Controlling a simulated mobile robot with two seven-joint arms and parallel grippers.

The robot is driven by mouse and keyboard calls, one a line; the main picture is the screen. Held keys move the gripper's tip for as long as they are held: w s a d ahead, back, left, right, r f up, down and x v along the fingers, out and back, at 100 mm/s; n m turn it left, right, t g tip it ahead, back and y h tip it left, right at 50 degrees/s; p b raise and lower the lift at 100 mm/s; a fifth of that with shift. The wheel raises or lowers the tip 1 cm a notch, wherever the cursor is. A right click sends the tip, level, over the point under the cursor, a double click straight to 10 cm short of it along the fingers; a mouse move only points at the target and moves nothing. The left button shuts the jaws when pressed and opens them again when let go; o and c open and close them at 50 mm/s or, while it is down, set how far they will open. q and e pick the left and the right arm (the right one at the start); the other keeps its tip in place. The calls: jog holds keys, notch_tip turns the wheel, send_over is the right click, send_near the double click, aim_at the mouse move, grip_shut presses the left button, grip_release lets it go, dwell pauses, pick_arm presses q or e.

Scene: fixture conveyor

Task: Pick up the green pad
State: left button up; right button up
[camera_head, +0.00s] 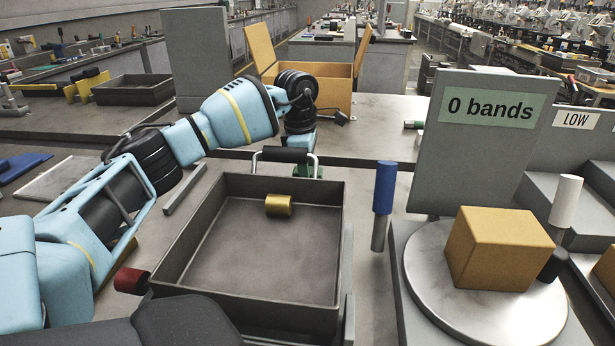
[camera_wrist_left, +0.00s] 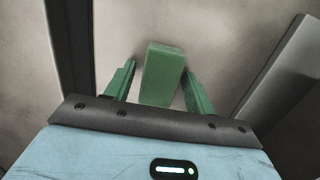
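The green pad (camera_wrist_left: 163,75) is a small green block on a grey surface in the left wrist view. My left gripper (camera_wrist_left: 160,82) is open, with one green finger on each side of the pad and a gap visible on both sides. In the head view, the left arm reaches from the left to behind the grey tray. There my left gripper (camera_head: 308,168) points down, partly hidden by the tray's handle. I cannot tell the pad from the green fingers in that view. My right gripper is not in view.
The grey tray (camera_head: 335,240) holds a brass cylinder (camera_head: 279,205) and has a black handle (camera_head: 285,155) at its back. A blue-topped post (camera_head: 384,190) stands right of it. A cardboard cube (camera_head: 500,250) sits on a round plate (camera_head: 425,265) before a "0 bands" sign (camera_head: 490,108).

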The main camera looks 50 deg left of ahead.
pick_arm(q)
jog(key=c, duration=0.8)
notch_tip(320, 180, up, 10)
jog(key=shift+r+p, duration=0.1)
jog(key=shift+p, duration=0.6)
